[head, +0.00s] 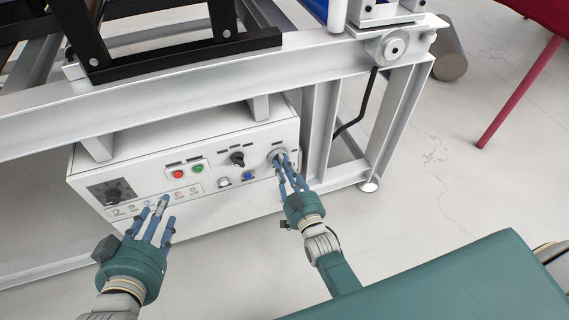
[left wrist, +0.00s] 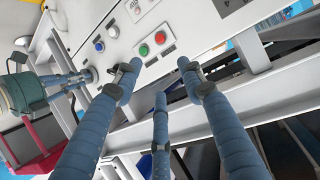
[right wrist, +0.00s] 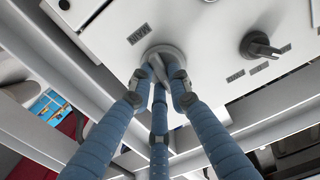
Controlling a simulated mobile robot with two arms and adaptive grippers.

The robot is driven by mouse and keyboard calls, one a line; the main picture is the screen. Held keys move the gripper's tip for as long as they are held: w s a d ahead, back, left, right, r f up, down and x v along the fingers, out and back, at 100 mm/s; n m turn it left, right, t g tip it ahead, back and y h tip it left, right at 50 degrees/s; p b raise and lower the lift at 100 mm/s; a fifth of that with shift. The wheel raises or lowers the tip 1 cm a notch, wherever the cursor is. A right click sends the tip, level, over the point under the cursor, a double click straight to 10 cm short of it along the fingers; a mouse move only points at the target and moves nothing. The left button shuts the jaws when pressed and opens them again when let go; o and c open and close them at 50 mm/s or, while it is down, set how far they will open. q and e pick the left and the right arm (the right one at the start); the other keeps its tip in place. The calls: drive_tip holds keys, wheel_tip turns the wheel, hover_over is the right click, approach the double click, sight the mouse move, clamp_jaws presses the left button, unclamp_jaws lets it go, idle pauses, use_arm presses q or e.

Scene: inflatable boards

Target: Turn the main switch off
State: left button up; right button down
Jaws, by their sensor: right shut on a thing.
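A white control box (head: 225,206) sits under a grey metal frame. At its right end is a round grey switch (head: 275,154), which also shows in the right wrist view (right wrist: 163,52). My right gripper (head: 287,166) is shut on this switch, and its fingers hide the grip part. My left gripper (head: 160,214) is open and empty in front of the left part of the panel. A black rotary switch (head: 113,195) on a dark plate is at the panel's left end.
The panel also has a red button (head: 178,174), a green button (head: 197,169), a black knob (head: 237,158), a white button (head: 223,182) and a blue button (head: 248,175). A frame leg (head: 400,125) stands right of the box. Open floor (head: 440,190) is at the right.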

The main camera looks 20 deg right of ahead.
use_arm(q)
drive_tip(key=shift+s+a+f+g+y, duration=0.2)
drive_tip(key=shift+s+a+f+g, duration=0.1)
drive_tip(key=shift+s+f+g, duration=0.45)
drive_tip(key=shift+s+a+f+g+y, duration=0.3)
drive_tip(key=shift+s+f, duration=0.2)
drive_tip(key=shift+f, duration=0.45)
use_arm(e)
drive_tip(key=shift+f+n, duration=0.1)
drive_tip(key=shift+n, duration=0.7)
drive_tip(key=c, duration=1.6)
unclamp_jaws()
drive_tip(key=shift+c, duration=0.2)
drive_tip(key=shift+s, duration=0.1)
drive_tip(key=s, duration=1.2)
drive_tip(key=shift+d, duration=0.2)
use_arm(q)
drive_tip(key=shift+p, duration=0.3)
use_arm(e)
drive_tip(key=shift+w, duration=0.15)
